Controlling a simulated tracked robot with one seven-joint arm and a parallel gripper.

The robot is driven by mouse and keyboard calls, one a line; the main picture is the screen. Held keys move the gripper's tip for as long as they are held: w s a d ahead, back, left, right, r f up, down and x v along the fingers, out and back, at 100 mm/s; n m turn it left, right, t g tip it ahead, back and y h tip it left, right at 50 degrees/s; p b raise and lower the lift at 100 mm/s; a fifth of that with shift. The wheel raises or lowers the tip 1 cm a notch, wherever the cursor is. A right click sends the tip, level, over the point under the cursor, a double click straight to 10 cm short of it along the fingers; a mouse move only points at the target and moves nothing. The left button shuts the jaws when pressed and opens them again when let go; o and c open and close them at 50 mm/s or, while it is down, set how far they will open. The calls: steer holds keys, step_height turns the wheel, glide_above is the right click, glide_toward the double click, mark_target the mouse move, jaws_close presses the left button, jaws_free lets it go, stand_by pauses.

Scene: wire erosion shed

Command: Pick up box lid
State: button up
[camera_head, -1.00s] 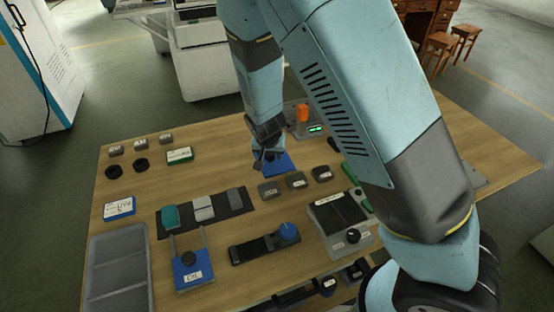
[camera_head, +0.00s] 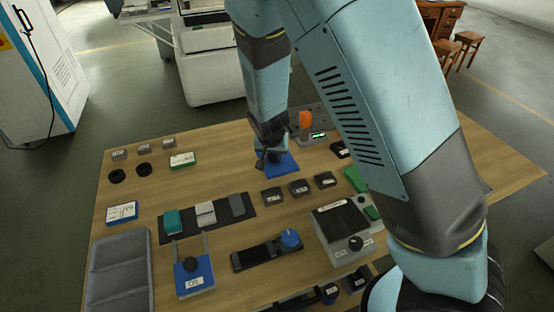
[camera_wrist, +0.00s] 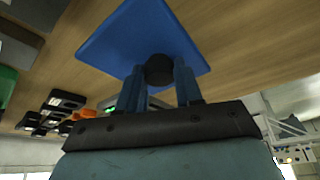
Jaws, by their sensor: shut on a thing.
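The box lid is a flat blue square plate with a black round knob. In the head view the lid (camera_head: 283,166) is over the back middle of the table, partly hidden by my gripper (camera_head: 266,158). In the wrist view the lid (camera_wrist: 125,32) is seen close up, beyond the fingertips. My gripper (camera_wrist: 158,72) is shut on its knob, one blue finger on each side. The lid looks roughly level; the height of its gap above the table is hard to tell.
The wooden table (camera_head: 225,160) holds several small grey blocks near the lid. A grey device with an orange part (camera_head: 306,119) stands behind it. Nearer are a blue block with a black knob (camera_head: 194,280), a grey tray (camera_head: 122,270) and a black-topped box (camera_head: 338,219).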

steer(key=s+r, duration=0.1)
steer(key=r, duration=0.1)
steer(key=s+r, duration=0.2)
steer(key=s+d+r, duration=0.1)
steer(key=s+r, duration=0.1)
steer(key=shift+d+r, duration=0.1)
steer(key=shift+r, duration=0.2)
steer(key=s+d+r, duration=0.2)
steer(key=s+r, duration=0.1)
steer(key=s, duration=0.5)
steer(key=shift+s+d+r, duration=0.2)
steer(key=shift+r, duration=0.15)
